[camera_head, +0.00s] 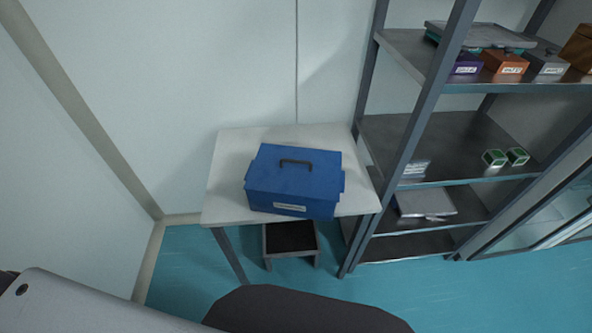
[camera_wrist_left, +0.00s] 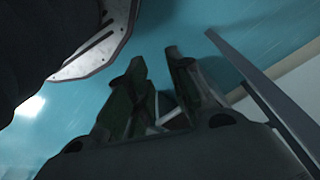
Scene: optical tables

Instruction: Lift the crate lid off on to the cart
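A blue crate (camera_head: 290,200) with a small label on its front stands on a white-topped table against the wall. Its blue lid (camera_head: 315,178) is on top, with a dark handle (camera_head: 296,162) in the middle. I cannot make out a cart for certain in either view. My left gripper (camera_wrist_left: 154,57) shows in the left wrist view, its two dark fingers apart with nothing between them, above the teal floor. It is away from the crate, which that view does not show. My right gripper is in neither view.
The white table (camera_head: 228,180) has narrow free strips around the crate. A low dark-topped stool or step (camera_head: 290,238) is under it. A metal shelf rack (camera_head: 440,125) with small boxes and trays stands close on the right. Teal floor (camera_head: 185,270) is clear at left.

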